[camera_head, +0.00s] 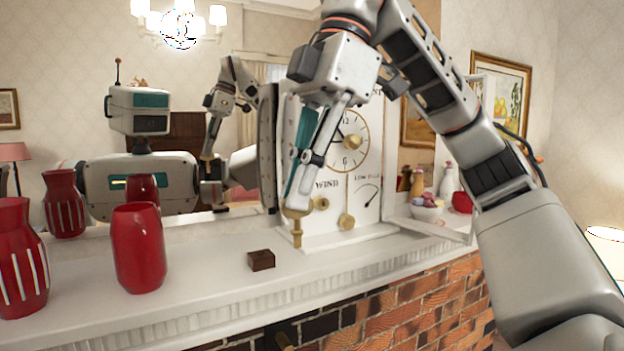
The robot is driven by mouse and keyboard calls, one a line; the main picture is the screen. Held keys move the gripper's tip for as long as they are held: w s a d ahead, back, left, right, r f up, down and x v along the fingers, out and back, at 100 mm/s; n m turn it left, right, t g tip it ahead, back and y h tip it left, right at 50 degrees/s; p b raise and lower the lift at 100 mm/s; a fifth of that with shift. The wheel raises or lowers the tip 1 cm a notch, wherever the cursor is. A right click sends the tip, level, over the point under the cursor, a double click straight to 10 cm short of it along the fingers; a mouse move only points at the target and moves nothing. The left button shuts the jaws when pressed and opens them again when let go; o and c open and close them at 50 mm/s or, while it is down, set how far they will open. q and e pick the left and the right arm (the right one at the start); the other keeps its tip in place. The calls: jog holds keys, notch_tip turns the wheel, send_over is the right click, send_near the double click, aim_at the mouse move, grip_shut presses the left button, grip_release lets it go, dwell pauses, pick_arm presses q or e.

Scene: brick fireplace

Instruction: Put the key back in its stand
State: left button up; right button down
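My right gripper (303,190) reaches down from the top, in front of the white clock (372,215), and points downward. It appears shut on the gold key (297,232), whose lower shaft shows below the fingertips; its upper part is hidden by the fingers. The key hangs just above the mantel, or close to it; I cannot tell whether it touches. A small dark brown block (261,260), apparently the key stand, sits on the mantel to the left of and nearer than the key, apart from it. My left gripper is not in view.
Two red vases (140,250) (20,262) stand on the white mantel (215,285) at the left. A mirror behind reflects me and the vases. At the right are a bowl (427,211) and bottles. The mantel around the block is clear; its front edge drops to brick (420,308).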

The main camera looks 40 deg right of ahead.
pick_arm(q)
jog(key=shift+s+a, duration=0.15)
pick_arm(e)
jog(key=w+d+f, duration=0.1)
jog(key=w+f, duration=0.1)
jog(key=w, duration=0.5)
jog(key=w+d+f, duration=0.2)
jog(key=w+f, duration=0.1)
jog(key=w, duration=0.4)
jog(key=shift+d+f, duration=0.3)
dwell(0.8)
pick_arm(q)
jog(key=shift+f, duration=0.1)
pick_arm(e)
jog(key=shift+w, duration=0.1)
pick_arm(q)
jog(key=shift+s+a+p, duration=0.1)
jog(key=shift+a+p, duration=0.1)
jog(key=shift+p, duration=0.25)
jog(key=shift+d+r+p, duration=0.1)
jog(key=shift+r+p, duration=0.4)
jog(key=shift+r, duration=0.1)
dwell(0.7)
